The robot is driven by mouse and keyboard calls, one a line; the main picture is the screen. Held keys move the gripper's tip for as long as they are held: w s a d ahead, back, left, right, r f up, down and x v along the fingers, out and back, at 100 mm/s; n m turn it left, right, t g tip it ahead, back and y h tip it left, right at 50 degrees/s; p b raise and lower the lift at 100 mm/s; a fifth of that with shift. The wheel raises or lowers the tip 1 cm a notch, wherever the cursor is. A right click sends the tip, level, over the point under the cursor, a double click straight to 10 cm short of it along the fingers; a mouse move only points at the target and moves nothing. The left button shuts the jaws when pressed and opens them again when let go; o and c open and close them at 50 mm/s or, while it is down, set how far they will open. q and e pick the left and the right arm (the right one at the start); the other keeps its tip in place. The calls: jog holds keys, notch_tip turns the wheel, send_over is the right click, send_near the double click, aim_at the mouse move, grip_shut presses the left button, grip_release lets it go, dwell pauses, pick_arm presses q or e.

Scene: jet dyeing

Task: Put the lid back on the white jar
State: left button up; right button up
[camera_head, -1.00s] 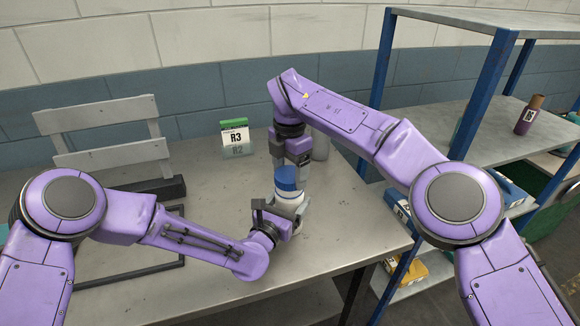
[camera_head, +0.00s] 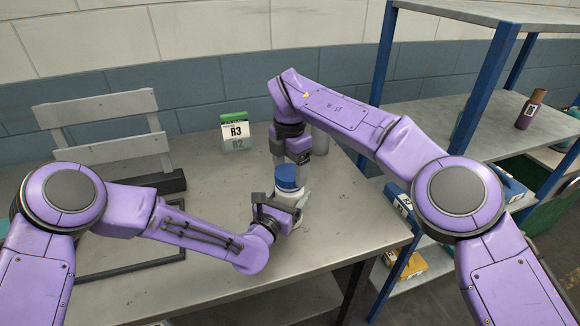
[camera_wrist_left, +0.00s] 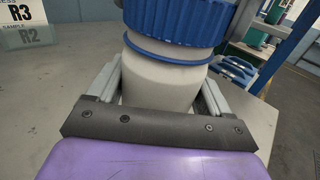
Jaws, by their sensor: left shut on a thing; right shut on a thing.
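The white jar (camera_head: 282,197) stands upright on the metal table. My left gripper (camera_head: 284,208) is shut around its body; the jar also shows between the fingers in the left wrist view (camera_wrist_left: 160,82). The blue ribbed lid (camera_head: 287,177) is at the jar's mouth, and it fills the top of the left wrist view (camera_wrist_left: 178,20). My right gripper (camera_head: 298,166) comes down from above and is shut on the lid. A blue ring shows just under the lid in the wrist view. I cannot tell whether the lid is fully seated.
A green-topped R3 sign (camera_head: 236,132) stands at the back of the table (camera_head: 215,280). A grey rack (camera_head: 110,140) and a dark frame are on the left.

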pick_arm(q)
jog(key=shift+f, duration=0.15)
pick_arm(e)
jog(key=shift+f, duration=0.2)
pick_arm(q)
jog(key=shift+s, duration=0.1)
grip_shut()
pick_arm(e)
jog(key=m, duration=1.8)
jog(key=shift+s, duration=0.1)
jog(key=m, duration=0.3)
jog(key=shift+s+a+f, duration=0.1)
jog(key=m, duration=0.2)
jog(key=shift+m, duration=0.4)
pick_arm(q)
jog(key=shift+a, duration=0.1)
